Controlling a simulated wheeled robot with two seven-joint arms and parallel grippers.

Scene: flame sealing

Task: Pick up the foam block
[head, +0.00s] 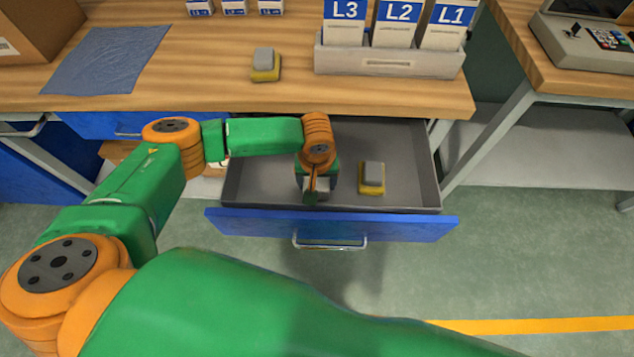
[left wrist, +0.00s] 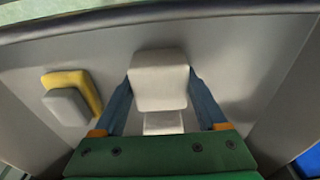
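The foam block (left wrist: 159,82) is a pale grey-white block seen in the left wrist view, over the drawer's grey floor. My left gripper (left wrist: 160,85) reaches down into the drawer, with one blue finger along each side of the block. No clear gap shows between fingers and block, but I cannot tell whether they grip it or whether it is off the floor. In the head view, my left gripper (head: 316,190) hides most of the block. My right gripper is not in view.
The open drawer (head: 405,140) has a blue front (head: 400,229). A yellow-and-grey block (head: 371,178) lies beside my gripper in it. A similar block (head: 265,65), a blue cloth (head: 105,60) and a labelled bin (head: 390,62) are on the wooden table (head: 210,85) above.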

